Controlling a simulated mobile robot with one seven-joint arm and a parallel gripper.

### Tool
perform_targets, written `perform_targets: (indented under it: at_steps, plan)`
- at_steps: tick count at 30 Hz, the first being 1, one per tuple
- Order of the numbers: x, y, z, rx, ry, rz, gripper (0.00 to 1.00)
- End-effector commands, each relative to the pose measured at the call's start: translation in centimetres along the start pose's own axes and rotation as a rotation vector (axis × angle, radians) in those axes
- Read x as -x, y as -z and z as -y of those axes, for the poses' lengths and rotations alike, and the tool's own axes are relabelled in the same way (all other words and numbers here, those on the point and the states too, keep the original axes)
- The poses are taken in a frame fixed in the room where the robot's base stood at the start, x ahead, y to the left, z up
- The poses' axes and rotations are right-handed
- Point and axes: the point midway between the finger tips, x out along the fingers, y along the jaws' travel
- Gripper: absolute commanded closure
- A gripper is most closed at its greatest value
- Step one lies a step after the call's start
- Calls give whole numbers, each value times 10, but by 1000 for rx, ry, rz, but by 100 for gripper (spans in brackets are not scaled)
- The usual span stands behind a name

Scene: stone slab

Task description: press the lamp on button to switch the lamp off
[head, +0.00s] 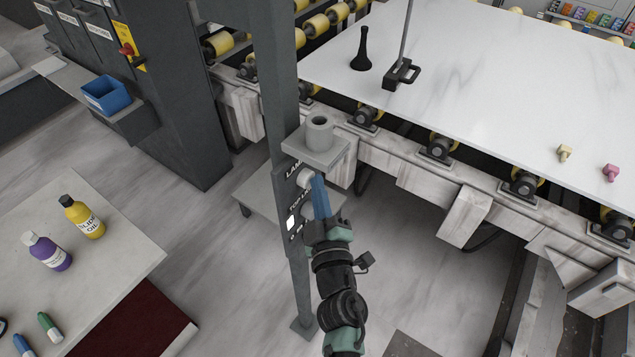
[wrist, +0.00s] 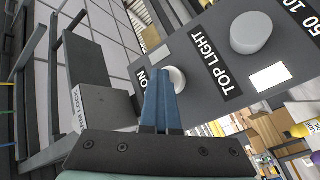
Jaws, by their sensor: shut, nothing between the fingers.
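The lamp on button is a round white button (head: 305,177) under the LAMP label on the dark panel of a grey post. In the wrist view the white button (wrist: 178,79) sits by a label of which only "ON" shows. My gripper (head: 317,180) has its blue fingers shut and empty, with the tips at the button. In the wrist view the fingertips (wrist: 158,75) partly cover the button's left side. I cannot tell whether they touch it or whether it is pushed in. I cannot identify the lamp itself.
A larger white TOP LIGHT knob (wrist: 251,32) and a bright white square (wrist: 270,77) are on the same panel. A grey cup (head: 319,132) stands on a small shelf above. A white slab (head: 480,90) on rollers is to the right. Bottles stand on the left table (head: 125,240).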

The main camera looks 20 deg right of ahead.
Motion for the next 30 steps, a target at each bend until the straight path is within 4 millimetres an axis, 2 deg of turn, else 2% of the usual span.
perform_targets:
  at_steps: [1, 16, 30]
  plan:
    - [-4, 15, 5, 0, 10, -33, 100]
    - [-2, 15, 6, 1, 10, -32, 100]
    - [30, -12, -17, 0, 11, -19, 100]
